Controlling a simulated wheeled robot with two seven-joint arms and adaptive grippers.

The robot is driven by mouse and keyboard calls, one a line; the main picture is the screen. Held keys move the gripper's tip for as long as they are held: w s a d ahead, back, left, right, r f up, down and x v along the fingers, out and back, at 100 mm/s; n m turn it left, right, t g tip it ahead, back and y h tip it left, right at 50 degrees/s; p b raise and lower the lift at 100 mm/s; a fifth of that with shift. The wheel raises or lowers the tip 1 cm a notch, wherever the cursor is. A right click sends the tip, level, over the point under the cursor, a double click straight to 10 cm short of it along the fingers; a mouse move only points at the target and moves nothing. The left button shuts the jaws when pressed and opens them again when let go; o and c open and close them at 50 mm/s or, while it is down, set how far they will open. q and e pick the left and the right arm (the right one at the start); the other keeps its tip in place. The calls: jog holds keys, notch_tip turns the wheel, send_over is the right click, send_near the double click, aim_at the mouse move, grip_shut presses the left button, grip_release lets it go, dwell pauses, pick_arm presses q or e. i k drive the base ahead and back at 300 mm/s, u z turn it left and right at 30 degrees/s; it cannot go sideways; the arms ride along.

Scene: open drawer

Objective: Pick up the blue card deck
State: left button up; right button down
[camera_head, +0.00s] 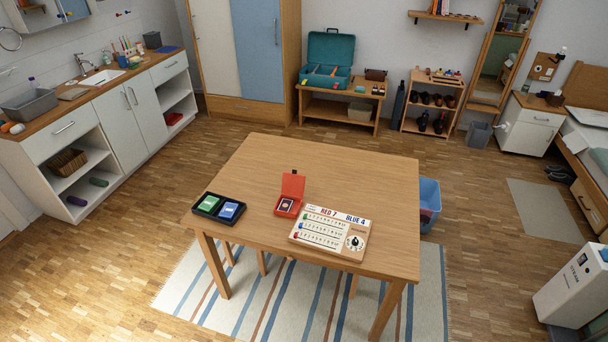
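The blue card deck (229,211) lies in the right compartment of a black tray (218,218) at the left front of the wooden table (330,165). A green card deck (209,203) lies in the left compartment beside it. Neither of my grippers shows in the head view.
A red box with its lid open (288,206) stands right of the tray. A white scoreboard (331,234) with a dial lies right of that, near the front edge. The back and right of the table are clear. A blue bin (430,196) stands on the floor beyond the right edge.

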aim_at(229, 211)
jog(key=z, duration=0.05)
jog(key=k, duration=0.4)
jog(key=u, duration=0.65)
jog(key=i, duration=0.9)
jog(key=z, duration=0.45)
jog(key=i, duration=0.85)
jog(key=z, duration=0.6)
